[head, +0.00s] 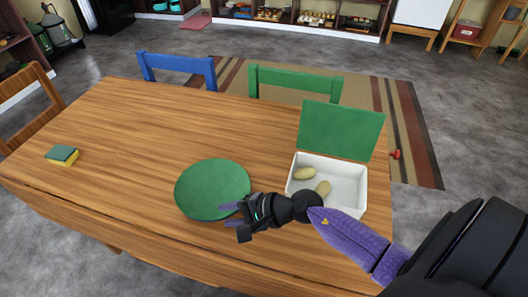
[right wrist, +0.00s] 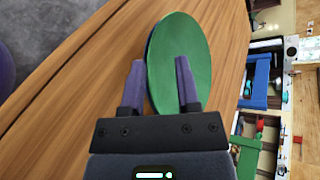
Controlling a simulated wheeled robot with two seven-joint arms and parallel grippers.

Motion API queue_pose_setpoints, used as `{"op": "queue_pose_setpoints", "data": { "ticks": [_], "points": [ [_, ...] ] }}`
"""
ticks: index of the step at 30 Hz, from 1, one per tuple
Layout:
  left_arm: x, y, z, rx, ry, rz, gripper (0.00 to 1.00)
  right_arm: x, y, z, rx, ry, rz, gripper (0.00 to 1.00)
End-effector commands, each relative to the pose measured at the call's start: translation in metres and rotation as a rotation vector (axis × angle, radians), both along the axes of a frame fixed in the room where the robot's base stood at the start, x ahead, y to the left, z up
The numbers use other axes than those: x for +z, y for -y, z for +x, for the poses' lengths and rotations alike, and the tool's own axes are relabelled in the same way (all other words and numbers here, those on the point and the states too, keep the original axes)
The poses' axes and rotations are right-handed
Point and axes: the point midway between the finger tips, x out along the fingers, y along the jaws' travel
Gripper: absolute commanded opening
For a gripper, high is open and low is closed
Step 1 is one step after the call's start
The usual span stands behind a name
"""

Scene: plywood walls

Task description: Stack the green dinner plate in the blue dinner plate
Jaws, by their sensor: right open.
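The green dinner plate (head: 207,185) lies on the wooden table, left of the lidded box. It also shows in the right wrist view (right wrist: 200,50). A thin dark bluish edge shows along its left side there; I cannot tell whether this is the blue dinner plate beneath it or shadow. No blue plate is plainly visible. My right gripper (head: 233,220) is open at the plate's near right edge. In the right wrist view the gripper (right wrist: 160,64) has one finger over the plate and one just outside its rim; contact is unclear. My left gripper is not in view.
A white box (head: 352,190) with an open green lid (head: 340,130) holds two potato-like items, right of the plate. A yellow-green sponge (head: 62,155) lies at far left. Blue (head: 178,62) and green (head: 296,78) chairs stand behind.

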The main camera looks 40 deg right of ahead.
Motion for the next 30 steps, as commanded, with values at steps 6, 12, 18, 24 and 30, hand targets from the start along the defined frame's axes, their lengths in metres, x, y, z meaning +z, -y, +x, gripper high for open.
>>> {"op": "queue_pose_setpoints", "data": {
  "ticks": [6, 12, 18, 24, 30],
  "points": [
    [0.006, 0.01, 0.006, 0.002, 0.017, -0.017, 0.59, 0.028, 0.041, -0.042, 0.001, -0.004, -0.003, 0.41],
    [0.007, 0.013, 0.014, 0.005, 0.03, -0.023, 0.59, 0.042, 0.059, -0.06, 0.001, -0.002, -0.001, 0.41],
    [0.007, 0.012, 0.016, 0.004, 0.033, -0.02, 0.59, 0.043, 0.061, -0.062, 0.001, 0.0, 0.001, 0.41],
    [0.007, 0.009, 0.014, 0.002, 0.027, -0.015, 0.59, 0.043, 0.061, -0.061, 0.001, 0.0, 0.001, 0.41],
    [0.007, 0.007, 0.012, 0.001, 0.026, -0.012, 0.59, 0.043, 0.061, -0.061, 0.0, 0.0, 0.0, 0.41]
  ]
}}
